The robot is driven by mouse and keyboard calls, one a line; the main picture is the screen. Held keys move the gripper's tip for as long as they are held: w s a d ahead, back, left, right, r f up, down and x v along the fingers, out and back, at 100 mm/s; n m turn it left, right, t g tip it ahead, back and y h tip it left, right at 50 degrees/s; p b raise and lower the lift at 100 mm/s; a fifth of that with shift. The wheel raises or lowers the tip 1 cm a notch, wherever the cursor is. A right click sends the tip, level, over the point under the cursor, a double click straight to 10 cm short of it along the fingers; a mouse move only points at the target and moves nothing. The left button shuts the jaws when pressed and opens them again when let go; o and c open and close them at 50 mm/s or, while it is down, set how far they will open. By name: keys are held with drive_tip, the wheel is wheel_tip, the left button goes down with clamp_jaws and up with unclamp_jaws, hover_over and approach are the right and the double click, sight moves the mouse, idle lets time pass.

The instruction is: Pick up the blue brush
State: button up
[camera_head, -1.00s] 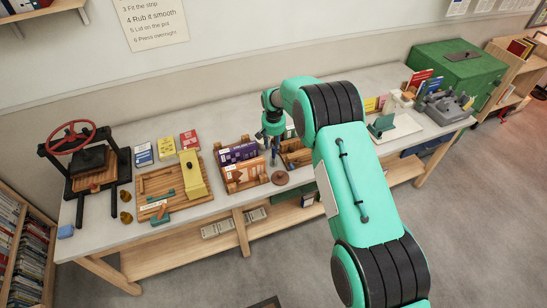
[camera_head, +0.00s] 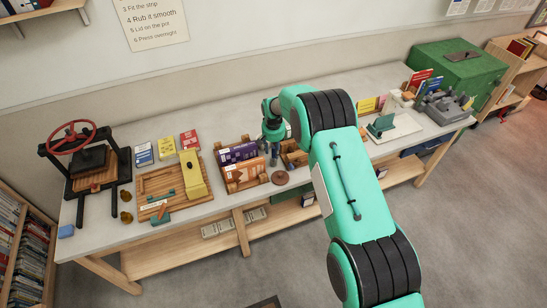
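My gripper (camera_head: 271,148) points down over the workbench (camera_head: 224,205), between the wooden rack of purple and orange boxes and a small wooden tray to its right. Its fingers are small and partly merge with the things behind them, so I cannot tell whether they are open or shut. A narrow blue-grey upright shape (camera_head: 274,158) shows right at the fingertips. I cannot tell whether it is the blue brush or part of the gripper. No other clear blue brush shows. My arm hides part of the bench to the right of the gripper.
The wooden rack (camera_head: 247,187) stands close left of the gripper. A brown disc (camera_head: 280,177) lies in front of it.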

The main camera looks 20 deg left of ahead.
clamp_jaws()
drive_tip(key=shift+r, duration=0.1)
drive_tip(key=shift+r, duration=4.9)
